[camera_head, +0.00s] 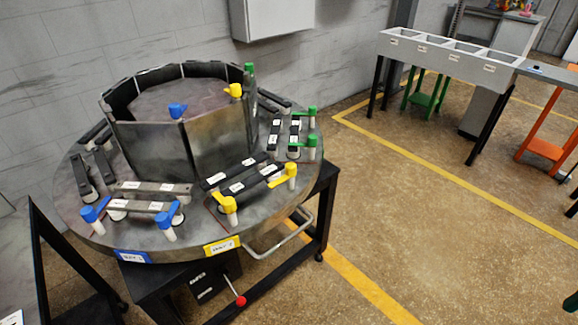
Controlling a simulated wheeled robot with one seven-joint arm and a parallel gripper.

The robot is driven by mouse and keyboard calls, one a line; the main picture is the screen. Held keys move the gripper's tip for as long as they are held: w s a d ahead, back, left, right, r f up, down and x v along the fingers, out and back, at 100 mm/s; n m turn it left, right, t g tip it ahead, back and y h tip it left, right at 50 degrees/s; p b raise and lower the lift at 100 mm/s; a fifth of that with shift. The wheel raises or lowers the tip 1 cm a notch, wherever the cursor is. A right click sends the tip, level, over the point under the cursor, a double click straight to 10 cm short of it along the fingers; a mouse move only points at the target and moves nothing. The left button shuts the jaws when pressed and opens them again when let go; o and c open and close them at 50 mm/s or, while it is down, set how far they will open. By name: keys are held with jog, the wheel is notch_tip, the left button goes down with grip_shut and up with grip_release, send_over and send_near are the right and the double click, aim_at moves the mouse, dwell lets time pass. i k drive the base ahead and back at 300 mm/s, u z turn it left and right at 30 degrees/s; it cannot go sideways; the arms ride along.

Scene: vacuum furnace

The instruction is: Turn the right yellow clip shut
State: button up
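The round grey furnace base (90,225) stands at the left with a ring of dark upright panels (150,150) on it. Two yellow clips sit on white posts at its front right edge, beside dark bars. The right yellow clip (291,170) is near the rim, at the right end of a dark bar (262,178). The left yellow clip (227,204) is nearer the front. A third yellow clip (235,91) is on top of the panel ring. I cannot tell for sure whether the right clip is turned shut. My gripper is not in view.
Blue clips (165,216) are at the front left of the base and green clips (310,142) at its right. A metal handle (285,243) juts out below the rim. A white divided bin table (450,55) stands at the back right. The floor between is clear.

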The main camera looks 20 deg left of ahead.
aim_at(291, 169)
jog(key=k, duration=1.25)
jog(key=u, duration=0.35)
jog(key=i, duration=0.55)
jog(key=u, duration=0.5)
jog(key=i, duration=1.25)
jog(key=z, duration=0.2)
